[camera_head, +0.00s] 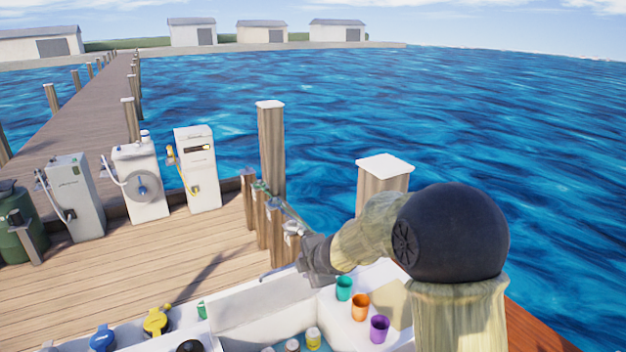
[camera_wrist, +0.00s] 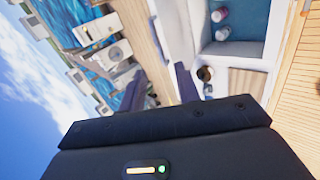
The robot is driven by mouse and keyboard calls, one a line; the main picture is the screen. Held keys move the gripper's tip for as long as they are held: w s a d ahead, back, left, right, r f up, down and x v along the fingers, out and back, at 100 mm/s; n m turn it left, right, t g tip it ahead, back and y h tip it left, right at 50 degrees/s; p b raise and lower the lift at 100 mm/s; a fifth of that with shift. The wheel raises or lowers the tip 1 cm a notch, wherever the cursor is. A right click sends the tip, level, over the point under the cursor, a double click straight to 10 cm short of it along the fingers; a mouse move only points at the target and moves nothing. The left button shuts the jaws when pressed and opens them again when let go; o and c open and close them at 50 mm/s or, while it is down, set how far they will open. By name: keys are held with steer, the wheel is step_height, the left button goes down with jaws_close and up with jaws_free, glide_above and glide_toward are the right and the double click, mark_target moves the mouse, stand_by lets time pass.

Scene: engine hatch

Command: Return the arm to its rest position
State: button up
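My arm reaches from the right foreground of the head view toward the left, over the white hatch area. My gripper (camera_head: 302,264) is at its end, above the raised white panel (camera_head: 262,312) and near the dock edge. In the wrist view two dark fingers stand apart with a strip of background between them, so my gripper (camera_wrist: 160,82) looks open and empty. The fingertips are small and partly hard to make out in the head view.
Teal (camera_head: 344,288), orange (camera_head: 360,307) and purple (camera_head: 379,329) cups stand on the white surface below my arm. Wooden posts (camera_head: 271,150) rise behind it. Yellow (camera_head: 156,322) and blue (camera_head: 102,339) fittings are at lower left. Open air lies above the dock.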

steer(key=s+d+f+m+h+b, duration=0.2)
steer(key=s+d+f+m+h, duration=0.1)
steer(key=s+d+m, duration=0.5)
steer(key=s+d+f+m+g+b, duration=0.1)
steer(key=s+d+f+m+g, duration=0.1)
steer(key=s+d+m, duration=0.3)
steer(key=s+d+f+m+g+h+b, duration=0.1)
steer(key=s+d+f+m+g+b, duration=0.1)
steer(key=s+m, duration=0.7)
steer(key=s+d+f+g, duration=0.1)
steer(key=s+d+f, duration=0.1)
steer(key=s+d, duration=0.1)
steer(key=shift+s+m, duration=0.4)
steer(key=shift+s, duration=0.25)
steer(key=shift+w+a, duration=0.1)
